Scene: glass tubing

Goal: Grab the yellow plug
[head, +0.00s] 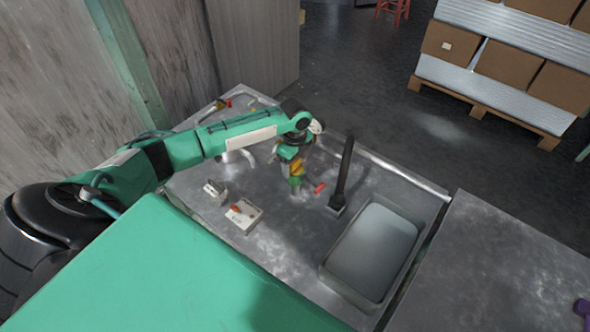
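My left arm reaches in from the left over the metal workbench (290,240). My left gripper (296,181) points down above the middle of the bench. A small yellow piece (297,168) shows right at its fingers; it may be the yellow plug, but I cannot tell whether it is held or just behind them. A red piece (320,187) is just right of the fingertips. The fingers are too small and covered to show whether they are open or shut. My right gripper is not in view.
A white block with an orange-red piece (243,214) and a smaller pale block (214,190) are left of the gripper. A black upright post (343,175) and a grey tray (408,258) are to the right. Small red and yellow pieces (226,103) lie at the far left corner.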

